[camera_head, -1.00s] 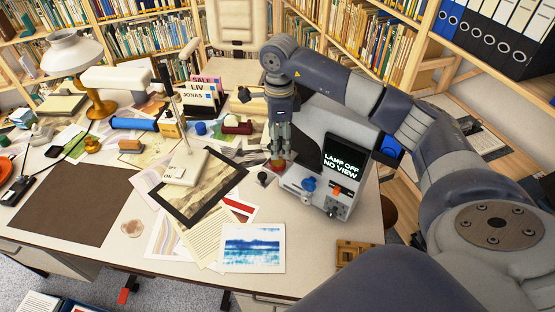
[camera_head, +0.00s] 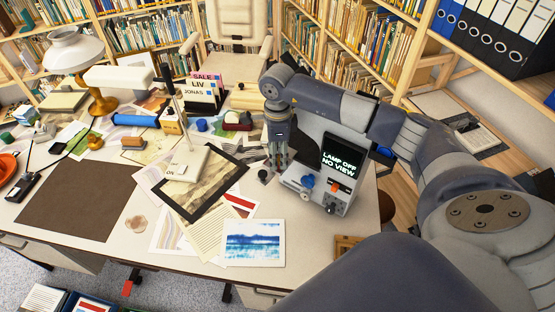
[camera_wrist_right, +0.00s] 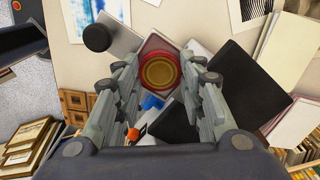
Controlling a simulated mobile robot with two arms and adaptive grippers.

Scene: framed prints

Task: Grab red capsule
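A round red piece with a gold-brown centre (camera_wrist_right: 160,70), which looks like the red capsule, sits in the right wrist view between the fingertips of my right gripper. My right gripper (camera_head: 277,170) points down at the desk, just left of the grey device with a screen (camera_head: 340,160). In the right wrist view its fingers (camera_wrist_right: 160,82) are spread on either side of the red piece, with gaps showing. In the head view the red piece is hidden behind the fingers. My left gripper is not in view.
The device with its blue knob (camera_head: 307,182) stands close to the right gripper. A small black knob-like thing (camera_wrist_right: 97,38) lies nearby. The brown mat (camera_head: 78,203) is bare.

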